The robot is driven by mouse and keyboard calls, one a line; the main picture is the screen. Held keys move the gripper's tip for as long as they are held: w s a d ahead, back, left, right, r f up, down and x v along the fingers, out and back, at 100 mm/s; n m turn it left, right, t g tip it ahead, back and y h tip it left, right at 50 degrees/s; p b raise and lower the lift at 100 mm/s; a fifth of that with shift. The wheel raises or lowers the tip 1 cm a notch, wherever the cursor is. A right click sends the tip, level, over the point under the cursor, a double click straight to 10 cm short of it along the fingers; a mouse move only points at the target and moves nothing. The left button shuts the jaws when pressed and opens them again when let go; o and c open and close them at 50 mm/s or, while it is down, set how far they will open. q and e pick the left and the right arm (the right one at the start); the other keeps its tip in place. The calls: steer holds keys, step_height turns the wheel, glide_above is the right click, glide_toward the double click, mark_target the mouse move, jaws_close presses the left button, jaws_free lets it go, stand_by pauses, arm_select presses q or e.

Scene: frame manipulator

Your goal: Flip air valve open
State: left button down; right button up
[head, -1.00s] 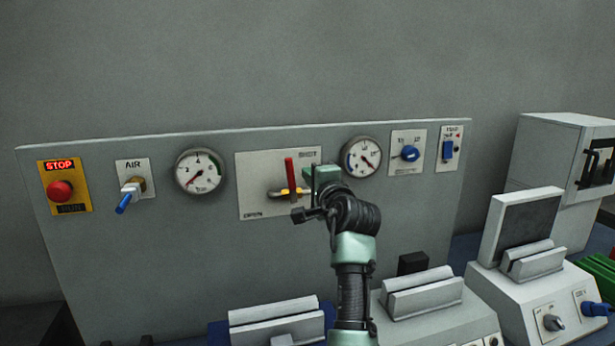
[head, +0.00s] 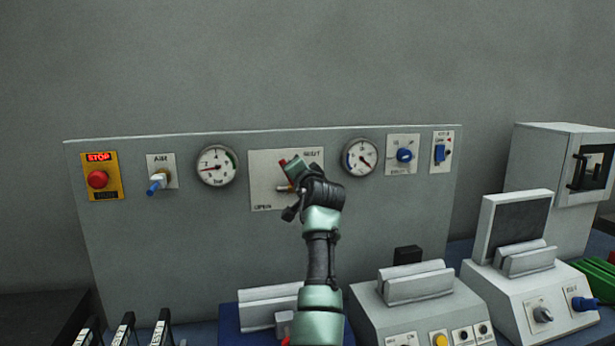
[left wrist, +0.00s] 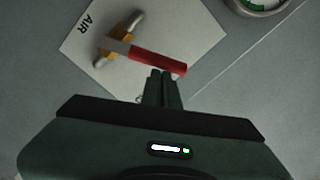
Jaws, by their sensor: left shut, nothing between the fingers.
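The air valve's red handle (head: 283,162) is on the central white plate (head: 262,185), marked OPEN at lower left. In the head view its tip shows left of my gripper, the handle leaning left; most of it is hidden. The left wrist view shows the red handle (left wrist: 157,61) running out from a brass-coloured and grey valve body (left wrist: 120,40) on a plate marked AIR. My left gripper (left wrist: 163,76) is shut and empty, its fingertips right beside the handle near its free end. I cannot tell whether they touch. My right gripper is not in view.
Further left is a red STOP button (head: 98,179). Another gauge (head: 360,157) and blue switches (head: 404,155) are to the right. Grey fixtures (head: 415,290) stand in front.

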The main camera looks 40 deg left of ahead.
arm_select(q)
steer(key=s+a+f+n+b, duration=0.3)
steer(key=a+f+n+b, duration=0.1)
steer(key=n, duration=0.5)
steer(key=shift+s+f+h+b, duration=0.3)
steer(key=shift+s+f+b, duration=0.1)
steer(key=shift+f, duration=0.35)
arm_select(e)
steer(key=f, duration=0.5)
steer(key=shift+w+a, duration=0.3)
arm_select(q)
steer(key=shift+f, duration=0.2)
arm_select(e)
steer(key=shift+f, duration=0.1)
arm_select(q)
steer(key=shift+a, duration=0.1)
